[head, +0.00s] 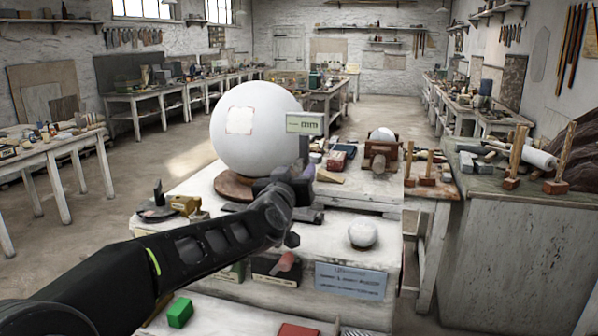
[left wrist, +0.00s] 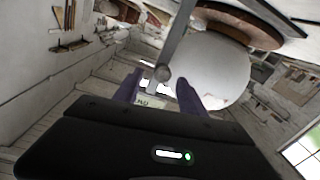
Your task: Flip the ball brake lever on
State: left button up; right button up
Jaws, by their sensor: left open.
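A large white plaster ball (head: 252,140) sits on a round wooden base (head: 234,188) on the bench; it also shows in the left wrist view (left wrist: 212,70). My left gripper (head: 298,178) is at the ball's lower right in the head view. In the left wrist view its two fingers (left wrist: 160,92) are open, with a grey lever bar ending in a round knob (left wrist: 162,73) showing between or just beyond them. I cannot tell whether they touch it. The lever is mostly hidden by my gripper in the head view. My right gripper is not in view.
A small sign (head: 304,124) stands above my gripper. A small white ball (head: 363,233) lies near the bench's front edge. A wooden cradle (head: 380,154) with another ball (head: 382,134) stands to the right. A green block (head: 180,312) lies below, at the front.

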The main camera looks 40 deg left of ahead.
aim_at(285, 264)
jog(key=k+l, duration=0.3)
jog(key=k, duration=0.15)
jog(key=k+l, duration=0.25)
jog(key=k, duration=0.25)
